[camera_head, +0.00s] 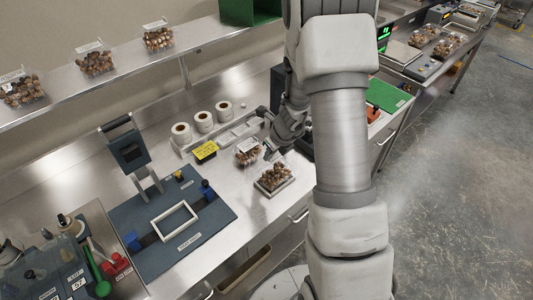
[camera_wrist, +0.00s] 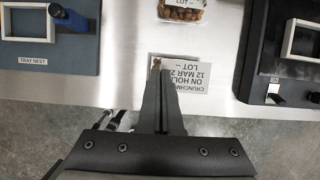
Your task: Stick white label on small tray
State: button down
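The white label (camera_wrist: 190,74), printed with "ON HOLD" and a date, shows flat in the wrist view. My gripper (camera_wrist: 157,68) is shut on its left edge; the fingertips look close together. In the head view my gripper (camera_head: 271,153) is just above and behind a small clear tray of brown pieces (camera_head: 274,180) at the front of the bench. In the wrist view the label hides most of what lies beneath it. I cannot tell whether label and tray touch.
A second filled tray (camera_head: 247,151) with a label stands just behind. A yellow sign (camera_head: 205,151) and several label rolls (camera_head: 203,121) are to the left. The blue tray-nest board (camera_head: 182,222) is at the left front. Filled trays (camera_head: 95,62) sit on the shelf.

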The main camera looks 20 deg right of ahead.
aim_at(266, 172)
jog(key=shift+f+b, duration=3.2)
jog(key=shift+f, duration=0.15)
jog(key=c, duration=1)
grip_release()
jog(key=shift+r, duration=0.15)
notch_tip(266, 172, up, 6)
jog(key=p, duration=0.6)
